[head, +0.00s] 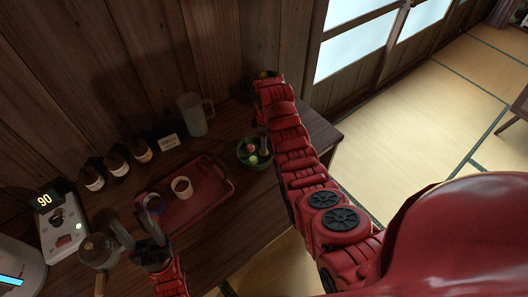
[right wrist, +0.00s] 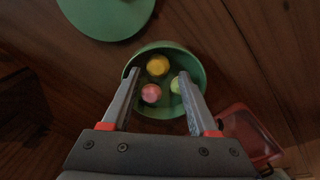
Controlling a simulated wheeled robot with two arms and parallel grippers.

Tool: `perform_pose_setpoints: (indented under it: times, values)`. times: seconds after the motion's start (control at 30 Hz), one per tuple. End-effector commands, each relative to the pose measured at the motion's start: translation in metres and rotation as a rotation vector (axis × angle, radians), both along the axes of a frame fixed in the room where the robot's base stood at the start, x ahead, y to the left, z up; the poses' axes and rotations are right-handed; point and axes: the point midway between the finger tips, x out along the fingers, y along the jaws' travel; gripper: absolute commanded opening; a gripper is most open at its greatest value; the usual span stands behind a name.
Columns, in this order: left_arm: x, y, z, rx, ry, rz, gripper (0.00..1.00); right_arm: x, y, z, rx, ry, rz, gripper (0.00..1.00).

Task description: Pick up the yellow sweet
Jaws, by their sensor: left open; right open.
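The yellow sweet (right wrist: 158,65) lies in a round green bowl (right wrist: 195,66), near the bowl's far side in the right wrist view. A pink sweet (right wrist: 151,93) and a light green sweet (right wrist: 177,86) lie in the same bowl. My right gripper (right wrist: 159,74) is open and empty, its fingers over the bowl on either side of the sweets. In the head view the bowl (head: 241,157) is partly covered by my right arm, and the yellow sweet is not clear. My left gripper (head: 137,230) is open at the lower left, near the tray.
A red tray (head: 205,205) holds a white cup (head: 182,187). A glass mug (head: 196,115), a small sign (head: 169,142) and several bottles (head: 117,163) stand along the wall. A scale-like device (head: 62,228) is at left. A green lid (right wrist: 105,18) lies beyond the bowl.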

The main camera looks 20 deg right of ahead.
Motion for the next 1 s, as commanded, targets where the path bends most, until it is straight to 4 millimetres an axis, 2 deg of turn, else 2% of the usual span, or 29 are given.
perform_pose_setpoints:
  times: [0.1, 0.4, 0.6, 0.83, 0.87, 1.0]
  values:
    - [0.0, 0.0, 0.012, 0.0, 0.0, 0.0, 0.55, 0.001, 0.002, -0.007, 0.0, 0.004, 0.001, 0.6]
    - [0.0, 0.0, 0.021, 0.0, 0.0, 0.0, 0.55, 0.004, 0.004, -0.036, 0.001, 0.003, 0.0, 0.6]
    - [0.0, 0.0, 0.023, 0.0, 0.0, 0.0, 0.55, 0.004, 0.004, -0.045, 0.0, 0.001, 0.001, 0.6]
    - [0.0, 0.0, 0.023, 0.0, 0.0, 0.0, 0.55, 0.005, 0.004, -0.046, 0.0, -0.001, 0.001, 0.6]
    - [0.0, 0.0, 0.023, 0.0, 0.0, 0.0, 0.55, 0.005, 0.004, -0.045, 0.0, -0.001, 0.0, 0.58]
    - [0.0, 0.0, 0.023, 0.0, 0.0, 0.0, 0.55, 0.005, 0.004, -0.045, 0.0, -0.001, 0.0, 0.33]
